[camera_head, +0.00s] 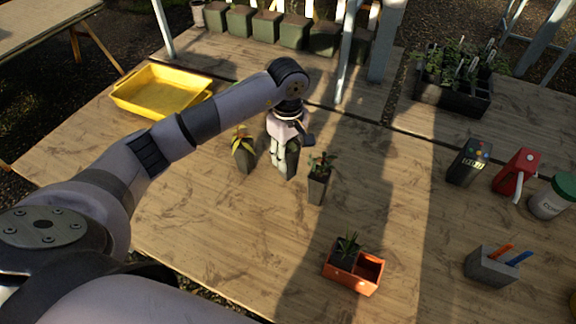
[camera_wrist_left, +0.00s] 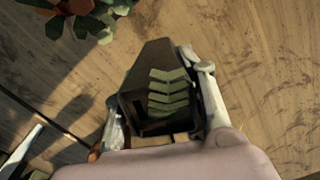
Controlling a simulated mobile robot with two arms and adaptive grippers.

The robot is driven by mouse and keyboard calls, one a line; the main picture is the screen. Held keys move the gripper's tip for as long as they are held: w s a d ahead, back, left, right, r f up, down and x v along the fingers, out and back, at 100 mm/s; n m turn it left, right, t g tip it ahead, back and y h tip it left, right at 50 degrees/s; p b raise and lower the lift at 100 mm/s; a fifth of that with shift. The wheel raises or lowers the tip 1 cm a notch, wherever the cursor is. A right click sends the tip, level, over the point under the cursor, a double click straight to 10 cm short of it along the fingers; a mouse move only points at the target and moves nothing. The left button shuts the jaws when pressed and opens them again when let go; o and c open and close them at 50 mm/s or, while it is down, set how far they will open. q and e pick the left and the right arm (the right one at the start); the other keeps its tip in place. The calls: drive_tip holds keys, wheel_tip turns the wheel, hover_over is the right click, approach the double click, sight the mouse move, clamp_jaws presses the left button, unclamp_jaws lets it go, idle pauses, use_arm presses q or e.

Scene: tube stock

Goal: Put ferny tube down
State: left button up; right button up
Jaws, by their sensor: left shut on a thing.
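My left gripper (camera_head: 283,150) points down over the middle of the wooden table and is shut on the ferny tube (camera_head: 292,163), a dark, tapered square pot. In the left wrist view the ferny tube (camera_wrist_left: 140,80) sits between the two pale fingers of the gripper (camera_wrist_left: 163,112), with green, paired leaflets showing over its mouth. The hand hides much of it in the head view. Its base is at or close to the table top; I cannot tell if it touches. My right gripper is not in view.
A yellow-leaved tube (camera_head: 244,160) stands just left, and a reddish-green plant tube (camera_head: 318,188) just right. An orange planter (camera_head: 352,281) is nearer. A yellow tray (camera_head: 160,92), black crate (camera_head: 452,98), dispensers (camera_head: 468,160) and grey holder (camera_head: 490,266) stand around. The front left table is clear.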

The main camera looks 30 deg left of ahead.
use_arm(q)
drive_tip(key=shift+f, duration=0.85)
wheel_tip(320, 180, down, 4)
drive_tip(key=shift+p, duration=0.55)
drive_tip(key=shift+f, duration=0.2)
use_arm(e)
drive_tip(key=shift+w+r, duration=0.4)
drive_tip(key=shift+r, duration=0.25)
use_arm(q)
drive_tip(key=shift+f, duration=0.1)
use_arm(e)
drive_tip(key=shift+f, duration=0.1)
use_arm(q)
drive_tip(key=shift+f+b, duration=0.15)
drive_tip(key=shift+b, duration=0.15)
drive_tip(key=o, duration=1.3)
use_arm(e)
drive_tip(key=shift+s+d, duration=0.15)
